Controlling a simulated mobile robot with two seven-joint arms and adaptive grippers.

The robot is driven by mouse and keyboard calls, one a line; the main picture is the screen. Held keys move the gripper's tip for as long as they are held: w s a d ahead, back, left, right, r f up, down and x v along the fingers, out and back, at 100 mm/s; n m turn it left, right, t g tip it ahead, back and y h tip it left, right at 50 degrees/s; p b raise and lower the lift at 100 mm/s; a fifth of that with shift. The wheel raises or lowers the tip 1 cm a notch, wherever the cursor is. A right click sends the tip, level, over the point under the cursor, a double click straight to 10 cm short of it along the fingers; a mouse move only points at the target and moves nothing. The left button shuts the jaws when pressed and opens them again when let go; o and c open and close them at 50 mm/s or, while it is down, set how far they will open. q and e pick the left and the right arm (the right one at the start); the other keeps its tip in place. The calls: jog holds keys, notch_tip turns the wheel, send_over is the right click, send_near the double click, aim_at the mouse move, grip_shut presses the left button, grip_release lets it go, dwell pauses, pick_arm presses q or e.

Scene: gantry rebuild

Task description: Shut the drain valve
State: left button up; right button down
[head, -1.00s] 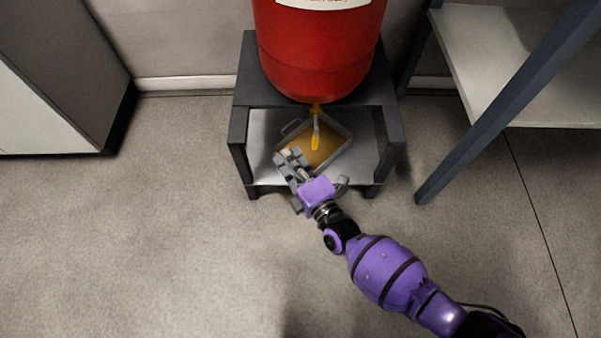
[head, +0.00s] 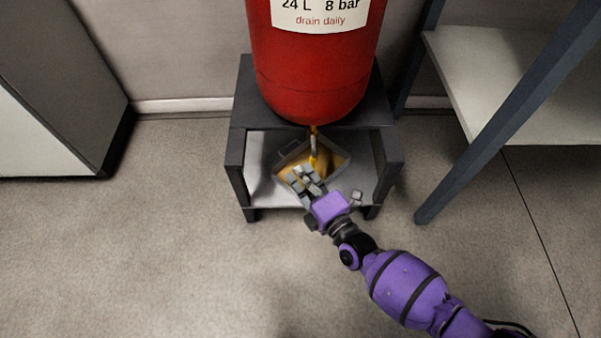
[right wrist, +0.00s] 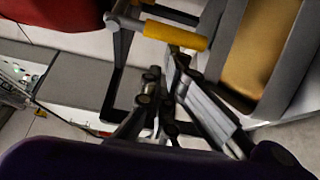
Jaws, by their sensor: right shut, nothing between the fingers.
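The drain valve's yellow lever (head: 313,162) hangs below the bottom of the red tank (head: 312,80), pointing down towards the tray in the head view. In the right wrist view the yellow lever grip (right wrist: 176,35) sits on a grey metal arm, just beyond my fingers. My right gripper (head: 301,178) is shut and empty, in front of and slightly left of the lever. In the right wrist view my right gripper (right wrist: 165,82) lies close below the lever grip; I cannot tell whether they touch. My left gripper is not in view.
A grey tray (head: 340,168) with an amber-brown bottom or liquid sits under the valve, on the lower shelf of the dark stand (head: 238,160). The stand's legs flank the opening. A shelf unit (head: 470,150) is at right, a cabinet (head: 60,130) at left. The floor in front is clear.

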pick_arm(q)
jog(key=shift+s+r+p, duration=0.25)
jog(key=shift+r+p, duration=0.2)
jog(key=shift+p, duration=0.15)
pick_arm(e)
jog(key=shift+d+n, duration=0.1)
jog(key=shift+n, duration=0.3)
